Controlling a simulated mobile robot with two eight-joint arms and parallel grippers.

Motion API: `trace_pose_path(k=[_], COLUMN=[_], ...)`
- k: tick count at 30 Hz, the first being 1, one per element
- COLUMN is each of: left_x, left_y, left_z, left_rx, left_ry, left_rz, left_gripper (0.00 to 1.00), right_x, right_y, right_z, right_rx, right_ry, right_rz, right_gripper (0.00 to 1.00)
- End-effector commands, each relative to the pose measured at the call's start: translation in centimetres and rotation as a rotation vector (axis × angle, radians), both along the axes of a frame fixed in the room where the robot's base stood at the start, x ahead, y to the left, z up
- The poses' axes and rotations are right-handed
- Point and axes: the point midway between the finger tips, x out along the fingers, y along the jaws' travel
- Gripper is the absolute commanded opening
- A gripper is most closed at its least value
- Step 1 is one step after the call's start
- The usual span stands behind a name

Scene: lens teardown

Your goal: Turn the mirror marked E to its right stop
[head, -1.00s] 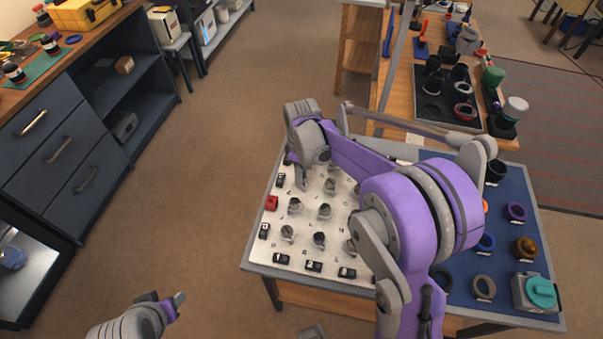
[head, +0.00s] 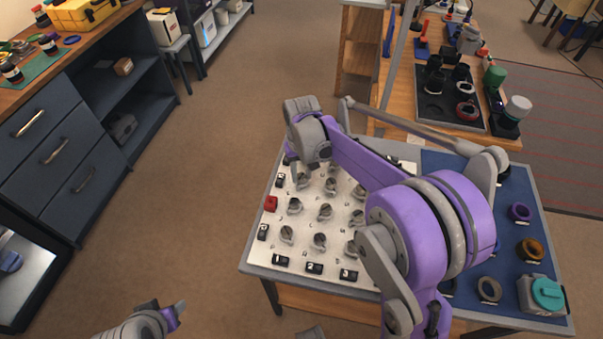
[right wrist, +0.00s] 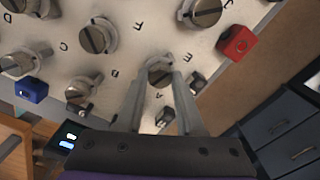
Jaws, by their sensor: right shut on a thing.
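Several round, slotted metal mirror mounts stand in rows on the pale lettered board (head: 270,242). In the right wrist view my right gripper (right wrist: 162,78) has its fingers on either side of one mirror mount (right wrist: 160,66), at the board's far left corner. Small letters are printed around it. I cannot tell surely which letter is the held mount's.
A red block (head: 271,203) and black numbered blocks (head: 314,268) line the board's edges. A blue block (right wrist: 30,90) is near other mounts. A blue mat (head: 510,265) with rings and a teal-topped device (head: 541,294) lies right. Floor to the left is clear.

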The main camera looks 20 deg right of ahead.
Motion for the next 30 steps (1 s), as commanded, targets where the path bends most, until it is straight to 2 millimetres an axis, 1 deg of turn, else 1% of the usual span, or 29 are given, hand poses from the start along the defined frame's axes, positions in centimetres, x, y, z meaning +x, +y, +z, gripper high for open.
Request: trace_pose_path(k=[6,15,22,30], left_x=[-0.07,-0.13,-0.14,-0.14], left_y=[0.0,0.0,0.0,0.0], left_z=[-0.38,-0.65,-0.74,-0.76], left_rx=[0.0,0.0,0.0,0.0], left_ry=[0.001,0.003,0.003,0.003], left_rz=[0.0,0.0,0.0,0.0], left_gripper=[0.5,0.5,0.5,0.5], right_x=[0.01,0.02,0.03,0.03], right_y=[-0.02,-0.02,-0.02,-0.02], right_z=[-0.01,0.02,0.05,0.06], right_rx=[0.0,0.0,0.0,0.0], right_ry=[0.0,0.0,0.0,-0.001], right_rz=[-0.19,-0.384,-0.462,-0.487], right_gripper=[0.0,0.0,0.0,0.0])
